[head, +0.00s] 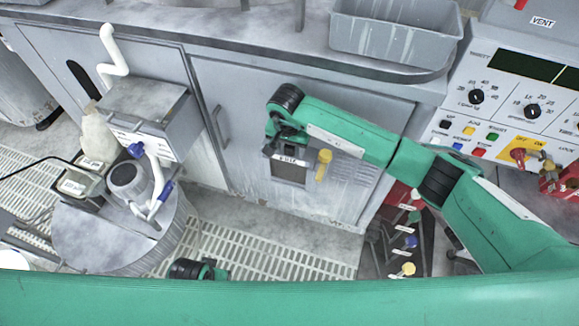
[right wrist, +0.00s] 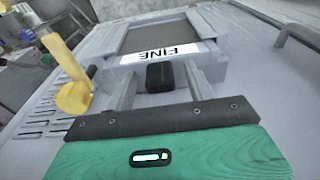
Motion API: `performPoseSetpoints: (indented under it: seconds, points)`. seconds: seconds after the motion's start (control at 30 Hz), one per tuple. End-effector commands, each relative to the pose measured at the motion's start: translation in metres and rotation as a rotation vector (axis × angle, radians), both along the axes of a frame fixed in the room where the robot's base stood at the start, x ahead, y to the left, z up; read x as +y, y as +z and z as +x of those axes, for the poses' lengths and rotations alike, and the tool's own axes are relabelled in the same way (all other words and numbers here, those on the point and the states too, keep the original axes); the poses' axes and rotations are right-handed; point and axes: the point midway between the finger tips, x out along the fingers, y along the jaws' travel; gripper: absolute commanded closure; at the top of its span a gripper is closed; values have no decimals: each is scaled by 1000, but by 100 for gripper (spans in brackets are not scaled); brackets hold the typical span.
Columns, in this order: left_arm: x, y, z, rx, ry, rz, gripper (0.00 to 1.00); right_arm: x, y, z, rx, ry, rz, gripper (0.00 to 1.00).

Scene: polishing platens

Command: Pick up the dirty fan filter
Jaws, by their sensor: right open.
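A filter with a dark mesh panel (right wrist: 165,36) and a white label reading FINE sits in a grey frame in the right wrist view. I cannot tell from the mesh how dirty it is. In the head view its dark panel (head: 289,172) shows low on the grey cabinet front, below the label. A small black block (right wrist: 160,76), perhaps its handle, sticks out under the label. My right gripper (right wrist: 160,84) is open, with one finger on each side of this block and a gap to it. The right gripper (head: 287,146) partly hides the filter's top in the head view.
A yellow handle (right wrist: 72,85) stands left of the filter in the wrist view; it is right of it in the head view (head: 323,165). A round drum (head: 110,235) stands at left. Coloured knobs (head: 408,242) rise at right. Slatted flooring (head: 265,250) lies below.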

Motion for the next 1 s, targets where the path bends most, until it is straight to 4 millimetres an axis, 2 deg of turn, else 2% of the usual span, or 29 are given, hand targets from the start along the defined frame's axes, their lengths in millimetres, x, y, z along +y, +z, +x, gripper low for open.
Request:
performPoseSetpoints:
  seconds: [0.13,0.4,0.77,1.0]
  points:
    - [0,0,0,-1,0,0,47,0,0,0,0,0,0,47]
    - [-1,1,0,-1,-1,-1,47,0,0,0,0,0,0,100]
    - [-1,1,0,0,-1,-1,47,0,4,0,-1,1,1,100]
    - [-1,1,0,0,-1,-1,47,0,27,1,-3,1,1,100]
